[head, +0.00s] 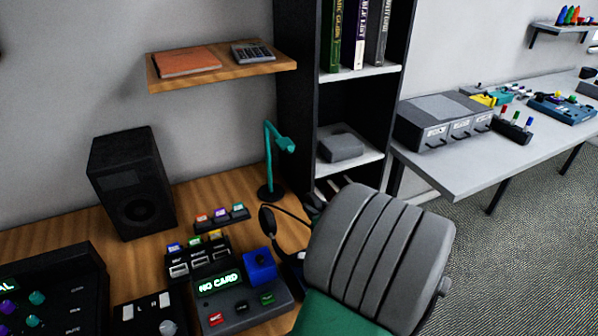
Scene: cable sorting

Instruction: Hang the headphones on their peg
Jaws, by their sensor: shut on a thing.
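Black headphones (267,217) appear beside the teal stand's base, in front of the shelf unit. One ear cup and a thin curved band show. The rest is hidden behind a large grey ribbed form with green below it, perhaps part of my arm. My gripper does not show, so its hold on the headphones cannot be seen. A teal stand (269,160) with a bent top rises from a round black base on the wooden desk. I cannot tell whether it is the peg, and no other peg is clear.
A black speaker (132,185) stands at the desk's left. A console reading NO CARD (232,297) and several small coloured-top blocks crowd the front. A wooden wall shelf (222,68) hangs above. A dark shelf unit (296,100) and grey table (462,178) stand to the right.

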